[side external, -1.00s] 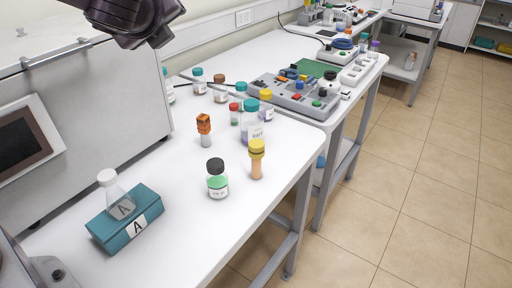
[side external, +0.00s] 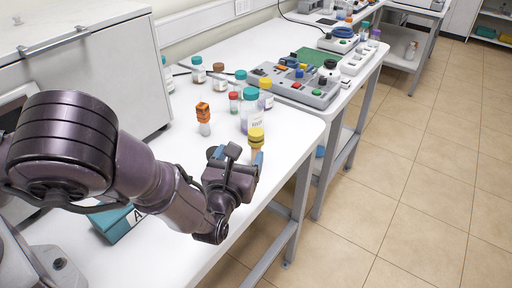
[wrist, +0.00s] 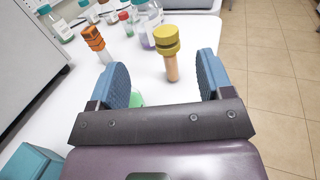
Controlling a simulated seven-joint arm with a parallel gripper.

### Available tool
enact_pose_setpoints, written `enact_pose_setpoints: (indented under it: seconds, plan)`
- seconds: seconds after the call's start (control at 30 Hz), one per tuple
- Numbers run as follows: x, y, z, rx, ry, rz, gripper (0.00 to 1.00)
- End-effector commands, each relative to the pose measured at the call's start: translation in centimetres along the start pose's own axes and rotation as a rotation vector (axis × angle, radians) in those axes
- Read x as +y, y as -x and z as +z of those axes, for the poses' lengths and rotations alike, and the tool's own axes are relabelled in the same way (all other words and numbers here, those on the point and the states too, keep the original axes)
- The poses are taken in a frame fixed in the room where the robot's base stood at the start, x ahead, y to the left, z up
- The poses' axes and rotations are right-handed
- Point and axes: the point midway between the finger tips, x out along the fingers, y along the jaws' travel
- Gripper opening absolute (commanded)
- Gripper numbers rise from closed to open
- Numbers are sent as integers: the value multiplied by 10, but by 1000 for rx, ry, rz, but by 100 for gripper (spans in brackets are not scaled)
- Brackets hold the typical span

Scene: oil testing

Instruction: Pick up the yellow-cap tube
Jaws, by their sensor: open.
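The yellow-cap tube (side external: 256,138) stands upright on the white bench near its right edge. In the side view its lower part is hidden behind my gripper. In the wrist view its wide yellow cap and slim orange-tan body (wrist: 171,69) show whole, just ahead of my gripper, right of the middle of the gap. My gripper (side external: 238,157) is open, low over the bench, with nothing held. Its two blue finger pads (wrist: 163,78) stand either side of the tube's line, with a gap to each. I cannot tell whether the tips reach level with it.
An orange-cap tube (side external: 204,118) stands left of it. A large teal-cap bottle (side external: 251,112) stands close behind it. Green liquid (wrist: 137,98) shows beside the left finger. A teal block (side external: 112,222) is partly behind my arm. The grey cabinet (side external: 110,80) bounds the left.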

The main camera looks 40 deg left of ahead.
Motion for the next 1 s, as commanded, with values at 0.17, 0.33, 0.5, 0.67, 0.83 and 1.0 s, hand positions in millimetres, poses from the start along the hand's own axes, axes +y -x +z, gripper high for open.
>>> enact_pose_setpoints:
  seconds: [0.17, 0.33, 0.5, 0.67, 0.83, 1.0]
  plan:
    - [0, -2, -22, -1, 1, 3, 73]
    - [1, -26, -23, -3, 3, 5, 73]
    - [1, -57, -23, -2, 2, 4, 73]
    - [0, -75, -23, 0, 1, 2, 73]
    - [-1, -87, -23, -2, 1, 3, 73]
    - [-5, -112, -23, -2, 2, 3, 73]
